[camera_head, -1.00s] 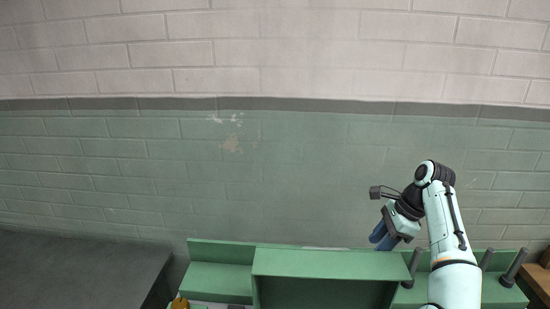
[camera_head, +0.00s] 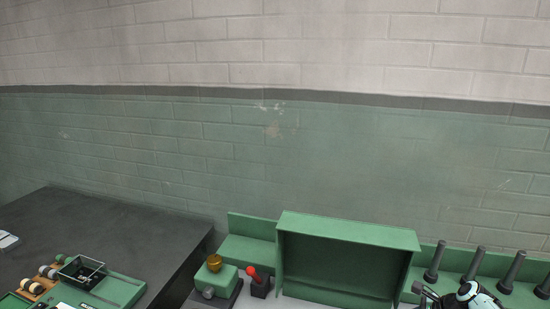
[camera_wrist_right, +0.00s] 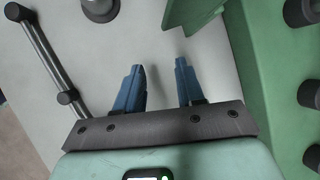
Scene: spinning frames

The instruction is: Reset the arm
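My right arm (camera_head: 468,294) shows only at the bottom right edge of the head view, low over the right part of the green machine. In the right wrist view, my right gripper (camera_wrist_right: 160,88) has its two blue fingers apart with nothing between them. A pale grey surface lies beyond the fingertips. My left gripper is in neither view.
A green spinning frame (camera_head: 350,232) stands against the brick wall, with several dark spindles (camera_head: 434,262) at its right. A green box with a brass knob (camera_head: 215,268) and a red-handled lever (camera_head: 254,274) stand left of it. A dark table (camera_head: 110,235) holds small parts at the left.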

